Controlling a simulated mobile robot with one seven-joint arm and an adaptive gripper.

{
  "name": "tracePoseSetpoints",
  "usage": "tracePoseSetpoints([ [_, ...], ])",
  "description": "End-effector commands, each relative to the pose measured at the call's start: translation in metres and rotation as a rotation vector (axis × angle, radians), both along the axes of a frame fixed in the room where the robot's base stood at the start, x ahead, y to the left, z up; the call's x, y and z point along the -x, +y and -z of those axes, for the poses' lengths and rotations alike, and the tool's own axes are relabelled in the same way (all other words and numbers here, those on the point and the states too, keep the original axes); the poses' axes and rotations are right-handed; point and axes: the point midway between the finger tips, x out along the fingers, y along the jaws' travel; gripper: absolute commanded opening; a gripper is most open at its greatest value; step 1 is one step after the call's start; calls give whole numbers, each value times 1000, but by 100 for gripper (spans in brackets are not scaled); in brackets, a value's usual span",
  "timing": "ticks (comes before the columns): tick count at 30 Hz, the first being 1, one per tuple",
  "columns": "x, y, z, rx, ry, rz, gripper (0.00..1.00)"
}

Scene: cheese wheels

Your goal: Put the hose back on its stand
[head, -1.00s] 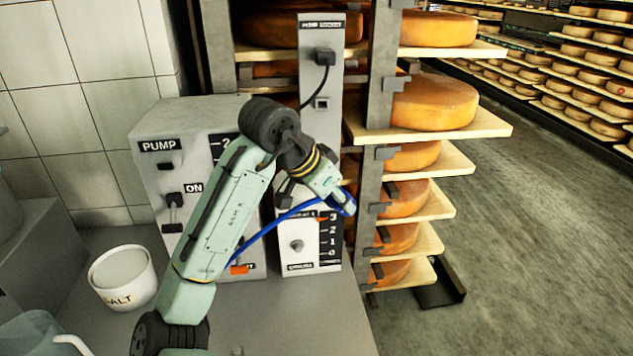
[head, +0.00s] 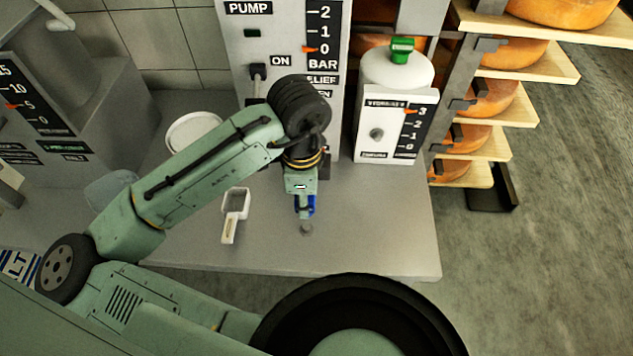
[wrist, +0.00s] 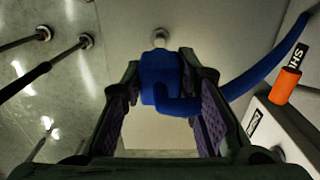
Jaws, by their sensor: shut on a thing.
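My gripper (head: 304,207) points down over the front part of the grey counter in the head view. It is shut on the blue hose (wrist: 160,82), which sits between its two fingers in the wrist view. The hose bends and runs off to the right there. In the head view only a small bit of the blue hose (head: 311,204) shows; the rest is hidden behind my arm. A small round metal peg (head: 306,230), perhaps the stand, is on the counter just in front of the gripper. The peg (wrist: 160,38) also shows just beyond the hose in the wrist view; I cannot tell whether they touch.
The pump cabinet (head: 236,50) stands behind my arm. A white container with a green cap (head: 399,66) is behind a gauge box (head: 376,140) at right. A white scoop (head: 235,205) lies left of the gripper. The counter right of the gripper is clear.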

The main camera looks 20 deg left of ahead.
Motion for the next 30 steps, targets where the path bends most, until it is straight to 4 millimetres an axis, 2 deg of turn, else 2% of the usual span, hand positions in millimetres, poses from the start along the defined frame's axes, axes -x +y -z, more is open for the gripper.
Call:
tracePoseSetpoints([
  [11,0,1,-2,-1,0,-1,0],
  [30,0,1,52,-1,0,-1,0],
])
